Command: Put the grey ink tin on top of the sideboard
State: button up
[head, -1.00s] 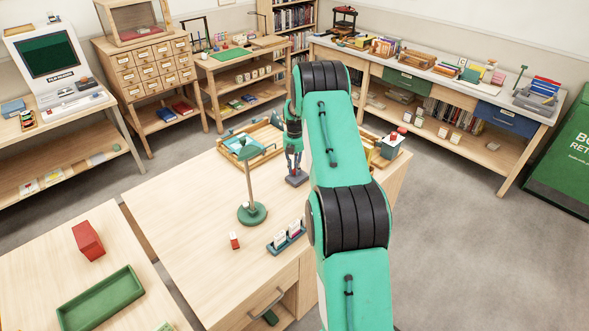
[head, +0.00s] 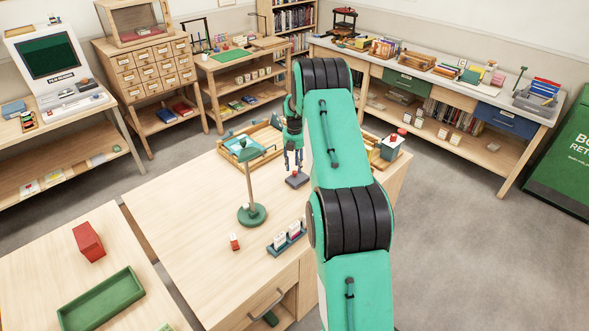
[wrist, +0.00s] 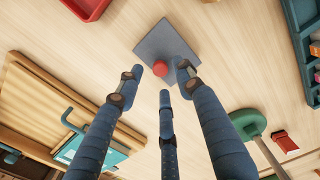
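A flat, square grey piece with a round red knob, apparently the grey ink tin (head: 298,181), lies on the wooden desk (head: 185,205). It also shows in the wrist view (wrist: 172,42), with the red knob near the fingertips. My gripper (head: 293,165) hangs just above it, pointing down. In the wrist view my gripper (wrist: 160,76) has three fingers spread apart with nothing held between them. No surface is clearly marked as the sideboard; a long grey-topped unit (head: 450,84) with green and blue drawers stands along the back right wall.
A green lamp (head: 252,214) stands left of the grey piece. A wooden tray (head: 232,160) lies behind it, and a blue card holder (head: 288,240) in front. A small box with a red knob (head: 392,146) is at the right. Open floor lies right of the desk.

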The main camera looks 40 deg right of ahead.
notch_tip(320, 180, up, 9)
jog(key=p, duration=0.1)
jog(key=shift+r, duration=0.2)
dwell(0.5)
jog(key=shift+r, duration=0.1)
